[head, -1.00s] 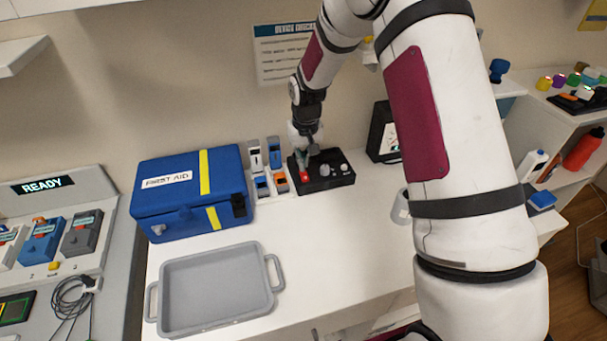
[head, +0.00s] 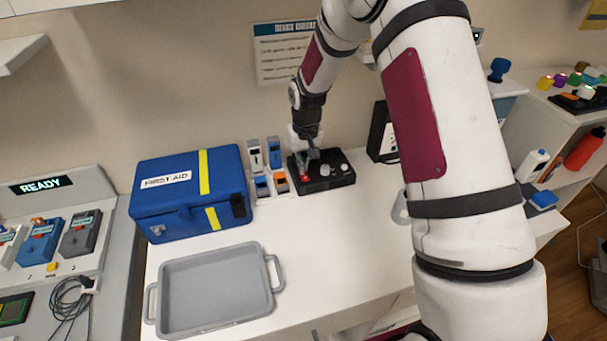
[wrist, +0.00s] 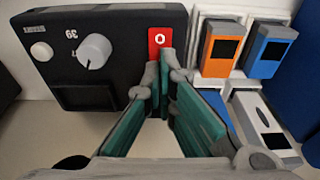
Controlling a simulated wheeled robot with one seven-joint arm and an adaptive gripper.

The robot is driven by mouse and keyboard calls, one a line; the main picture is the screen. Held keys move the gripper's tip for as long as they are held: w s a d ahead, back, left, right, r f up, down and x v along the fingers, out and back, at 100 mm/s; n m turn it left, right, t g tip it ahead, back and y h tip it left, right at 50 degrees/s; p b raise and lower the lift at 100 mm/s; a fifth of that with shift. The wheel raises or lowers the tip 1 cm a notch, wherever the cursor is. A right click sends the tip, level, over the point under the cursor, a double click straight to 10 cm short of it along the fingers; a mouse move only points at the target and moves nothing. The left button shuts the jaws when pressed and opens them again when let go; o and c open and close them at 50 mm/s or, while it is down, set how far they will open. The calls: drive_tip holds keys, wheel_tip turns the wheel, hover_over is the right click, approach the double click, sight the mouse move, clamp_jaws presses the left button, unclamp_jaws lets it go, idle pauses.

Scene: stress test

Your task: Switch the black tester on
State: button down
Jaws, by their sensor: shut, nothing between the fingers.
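The black tester (head: 338,183) stands at the back of the white counter, right of the first aid box. In the wrist view the tester (wrist: 118,30) shows a white dial (wrist: 95,52), a round white button (wrist: 41,51) and a dark recessed panel. A red switch (wrist: 159,39) marked with an O is at its right edge. My gripper (wrist: 160,76) is shut and empty, its tips at the lower end of the red switch; I cannot tell whether they touch it. In the head view my gripper (head: 307,165) is over the tester's left end.
Orange and blue devices (wrist: 221,48) in a white rack stand close beside the switch. The blue first aid box (head: 190,205) is left of the rack. A grey tray (head: 215,290) lies in front. The counter right of the tray is clear.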

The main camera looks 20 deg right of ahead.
drive_tip(key=shift+f, duration=0.45)
drive_tip(key=shift+r+p, duration=0.55)
drive_tip(key=shift+r, duration=3)
drive_tip(key=shift+s, duration=0.1)
